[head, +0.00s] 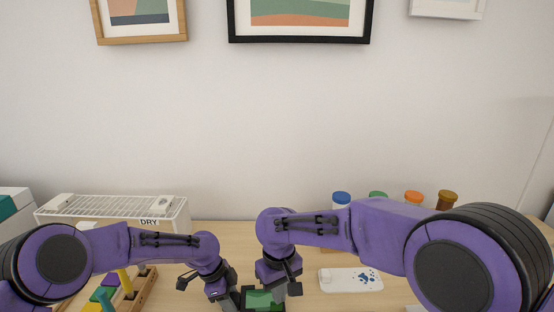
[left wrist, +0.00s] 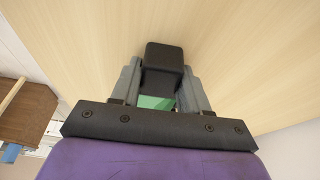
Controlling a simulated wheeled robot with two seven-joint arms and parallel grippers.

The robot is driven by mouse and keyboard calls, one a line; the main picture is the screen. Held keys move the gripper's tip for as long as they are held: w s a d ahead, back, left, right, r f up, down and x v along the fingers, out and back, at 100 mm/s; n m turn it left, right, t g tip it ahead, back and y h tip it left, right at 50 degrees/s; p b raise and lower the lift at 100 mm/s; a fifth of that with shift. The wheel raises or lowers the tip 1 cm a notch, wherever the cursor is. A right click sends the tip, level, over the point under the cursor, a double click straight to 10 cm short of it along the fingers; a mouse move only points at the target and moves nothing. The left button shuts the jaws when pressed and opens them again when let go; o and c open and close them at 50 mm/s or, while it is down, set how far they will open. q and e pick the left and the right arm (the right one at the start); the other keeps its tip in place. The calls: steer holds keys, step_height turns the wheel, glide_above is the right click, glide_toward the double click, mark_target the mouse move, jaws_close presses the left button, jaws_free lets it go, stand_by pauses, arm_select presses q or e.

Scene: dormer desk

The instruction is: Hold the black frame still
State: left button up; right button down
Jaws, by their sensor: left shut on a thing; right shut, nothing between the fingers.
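The black frame (head: 246,290) with a green middle lies low on the desk at the bottom centre of the head view, partly cut off by the picture's edge. My left gripper (head: 230,304) is at its left side, shut on it. In the left wrist view a black end of the frame (left wrist: 165,56) sits between the two grey fingers, with a bit of green (left wrist: 156,102) behind it. My right gripper (head: 280,292) is shut and empty at the frame's right side. I cannot tell if it touches the frame.
A white phone-like slab (head: 350,280) lies right of my right gripper. Several jars with coloured lids (head: 342,198) stand behind my right arm. A white rack marked DRY (head: 120,208) and a wooden tray with coloured pieces (head: 140,290) are left. Framed pictures hang on the wall.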

arm_select(q)
steer(key=o, duration=1.4)
steer(key=shift+c, duration=0.2)
steer(key=shift+r, duration=0.1)
